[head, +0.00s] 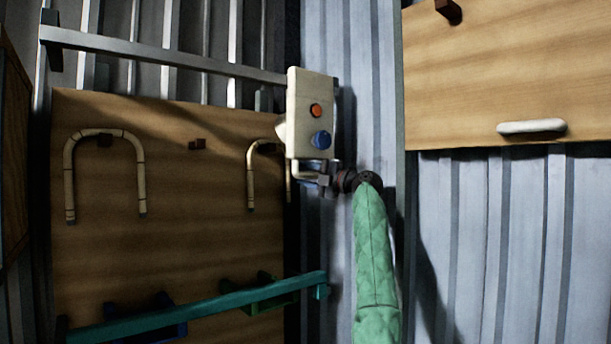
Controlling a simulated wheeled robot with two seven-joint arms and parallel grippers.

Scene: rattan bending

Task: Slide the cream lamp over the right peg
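Nothing is clearly recognisable as a cream lamp. A cream, segmented U-shaped hoop (69,180) hangs open end down over a dark peg (104,141) on the left wooden board. A second bare dark peg (197,145) sticks out to its right. A second cream hoop (251,180) shows farther right, partly hidden behind a cream box; I cannot tell what holds it.
A wooden panel (500,65) with a pale bar (531,127) is at right.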

